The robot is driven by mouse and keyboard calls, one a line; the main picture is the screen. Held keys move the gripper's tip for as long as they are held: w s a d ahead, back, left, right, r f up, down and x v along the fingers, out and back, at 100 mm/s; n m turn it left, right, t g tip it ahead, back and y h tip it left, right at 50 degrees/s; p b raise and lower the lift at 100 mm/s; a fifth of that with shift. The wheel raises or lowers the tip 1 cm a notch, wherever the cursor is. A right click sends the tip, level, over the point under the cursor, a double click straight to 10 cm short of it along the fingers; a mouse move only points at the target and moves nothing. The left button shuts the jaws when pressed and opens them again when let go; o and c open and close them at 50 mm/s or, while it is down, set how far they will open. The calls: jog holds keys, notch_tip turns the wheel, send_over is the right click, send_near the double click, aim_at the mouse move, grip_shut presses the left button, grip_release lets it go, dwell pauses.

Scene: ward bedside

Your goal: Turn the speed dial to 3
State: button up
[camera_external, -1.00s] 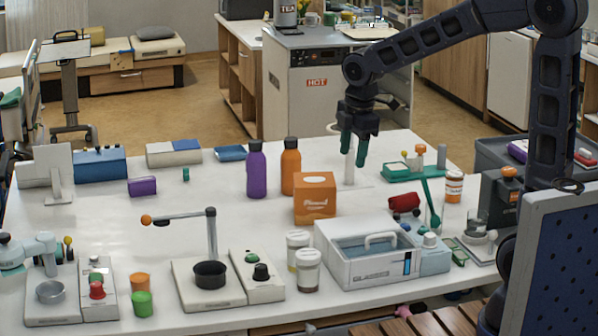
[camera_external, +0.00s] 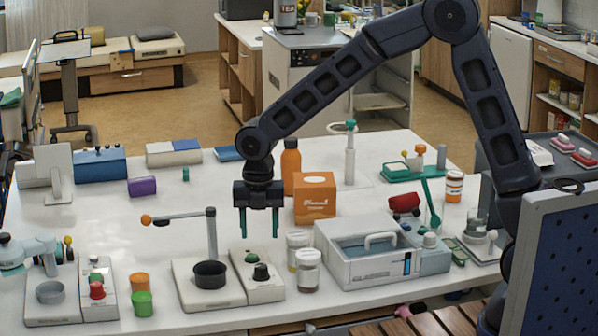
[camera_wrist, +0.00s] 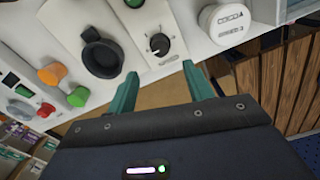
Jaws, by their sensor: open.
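A black dial (camera_external: 261,272) with a pale pointer mark sits on a white control box (camera_external: 270,292), with a green button (camera_external: 251,257) behind it. In the wrist view the dial (camera_wrist: 159,43) lies just beyond the fingertips, with small marks around it that are too small to read. My gripper (camera_external: 259,228) is open and empty, pointing down above the control box and apart from the dial. Its two green fingers also show in the wrist view (camera_wrist: 160,74).
Left of the control box stands a white base with a black cup (camera_external: 210,275) and an upright post (camera_external: 211,235) with an arm. Two white-lidded jars (camera_external: 308,272) stand close on the right. An orange box (camera_external: 315,198) and orange bottle (camera_external: 291,165) stand behind.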

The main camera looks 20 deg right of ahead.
aim_at(261, 266)
notch_tip(261, 266, down, 10)
jog(key=shift+r, duration=0.2)
dwell(0.3)
jog(key=c, duration=1)
